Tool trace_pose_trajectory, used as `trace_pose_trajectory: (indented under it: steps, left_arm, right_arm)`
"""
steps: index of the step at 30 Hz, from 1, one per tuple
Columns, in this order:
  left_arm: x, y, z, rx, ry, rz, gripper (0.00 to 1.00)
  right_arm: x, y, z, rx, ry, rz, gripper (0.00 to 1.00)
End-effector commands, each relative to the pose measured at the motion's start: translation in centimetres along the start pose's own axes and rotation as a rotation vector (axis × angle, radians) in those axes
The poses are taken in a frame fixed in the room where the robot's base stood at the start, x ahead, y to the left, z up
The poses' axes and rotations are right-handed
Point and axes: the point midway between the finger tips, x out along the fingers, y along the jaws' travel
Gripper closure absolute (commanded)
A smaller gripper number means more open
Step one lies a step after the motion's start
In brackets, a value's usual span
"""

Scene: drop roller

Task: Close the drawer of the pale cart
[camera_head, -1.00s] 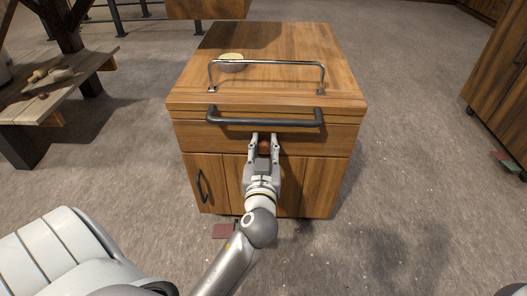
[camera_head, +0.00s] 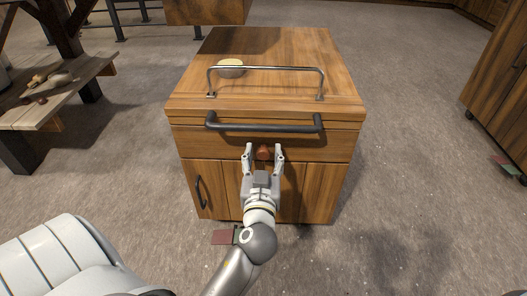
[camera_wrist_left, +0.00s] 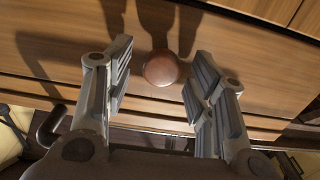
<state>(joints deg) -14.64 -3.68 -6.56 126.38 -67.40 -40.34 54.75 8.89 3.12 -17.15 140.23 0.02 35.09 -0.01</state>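The wooden cart (camera_head: 325,185) stands in front of me, with a metal rail on its top and a dark bar handle (camera_head: 265,126) along its upper front edge. Its drawer (camera_head: 335,145) is the wide front panel under that handle; it looks about flush with the front. A round reddish-brown knob (camera_head: 263,152) sits on it, also seen in the left wrist view (camera_wrist_left: 161,68). My left gripper (camera_head: 264,152) is open, its fingers on either side of the knob with gaps to both. My right gripper is not in view.
A pale round object (camera_head: 230,68) lies on the cart top. A bench (camera_head: 55,95) with small items is at the left. Another wooden cabinet (camera_head: 503,95) stands at the right.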

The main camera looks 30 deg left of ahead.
Motion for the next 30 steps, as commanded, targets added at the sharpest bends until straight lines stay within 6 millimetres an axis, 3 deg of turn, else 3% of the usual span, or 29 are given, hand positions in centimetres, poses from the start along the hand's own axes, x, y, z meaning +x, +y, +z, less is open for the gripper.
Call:
trace_pose_trajectory:
  steps: [6, 12, 30]
  left_arm:
    - [-3.4, 0.0, 0.2, -0.001, -0.006, -0.001, 0.5]
    - [-5.1, 0.0, 0.1, 0.0, -0.003, -0.001, 0.5]
    - [-5.3, 0.0, 0.0, 0.0, -0.002, 0.0, 0.5]
  right_arm:
    - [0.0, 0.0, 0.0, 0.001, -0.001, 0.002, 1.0]
    - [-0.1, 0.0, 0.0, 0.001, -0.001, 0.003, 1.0]
    - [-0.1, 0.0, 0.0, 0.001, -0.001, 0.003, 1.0]
